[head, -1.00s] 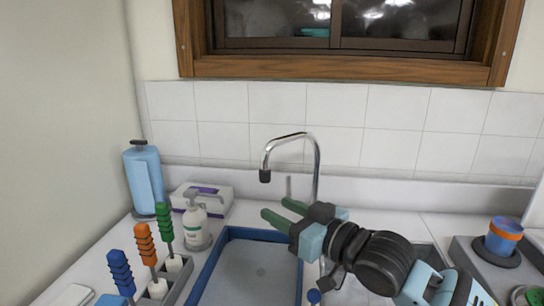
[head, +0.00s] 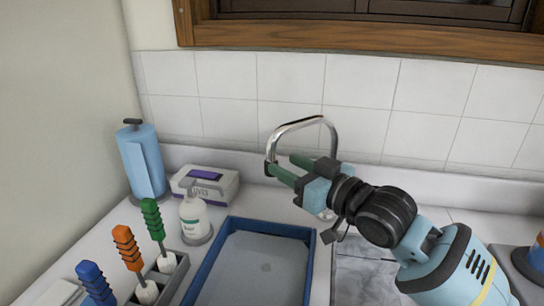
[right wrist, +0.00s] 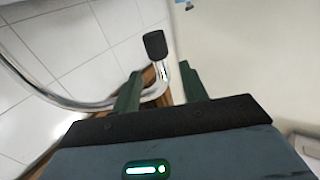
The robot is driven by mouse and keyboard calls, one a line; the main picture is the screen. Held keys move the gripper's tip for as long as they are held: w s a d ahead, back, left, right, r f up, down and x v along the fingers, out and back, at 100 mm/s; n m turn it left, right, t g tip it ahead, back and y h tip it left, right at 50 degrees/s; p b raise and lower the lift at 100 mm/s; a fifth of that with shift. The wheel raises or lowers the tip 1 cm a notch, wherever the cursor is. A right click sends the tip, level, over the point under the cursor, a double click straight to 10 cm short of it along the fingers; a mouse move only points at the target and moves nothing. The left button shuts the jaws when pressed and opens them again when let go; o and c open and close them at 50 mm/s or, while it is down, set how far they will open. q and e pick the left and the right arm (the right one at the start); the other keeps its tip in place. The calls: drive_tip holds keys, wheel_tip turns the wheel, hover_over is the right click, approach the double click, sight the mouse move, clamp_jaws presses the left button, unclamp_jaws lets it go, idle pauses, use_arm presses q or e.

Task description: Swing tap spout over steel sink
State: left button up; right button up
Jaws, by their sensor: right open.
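The chrome tap (head: 299,124) stands at the back of the counter, its arched spout pointing left, away from the steel sink (head: 365,268). My right gripper (head: 283,164) is open at the outer end of the spout. The right wrist view shows the spout's black nozzle (right wrist: 155,45) and its bent tube between or just beyond the two green fingers of the right gripper (right wrist: 160,76); whether they touch cannot be told. My right arm hides the tap's lower part and some of the sink. My left gripper is not in view.
The tiled wall (head: 225,105) is close behind the tap.

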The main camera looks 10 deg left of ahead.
sight(275, 159)
drive_tip(key=shift+x, duration=2.8)
drive_tip(key=shift+c, duration=0.2)
clamp_jaws()
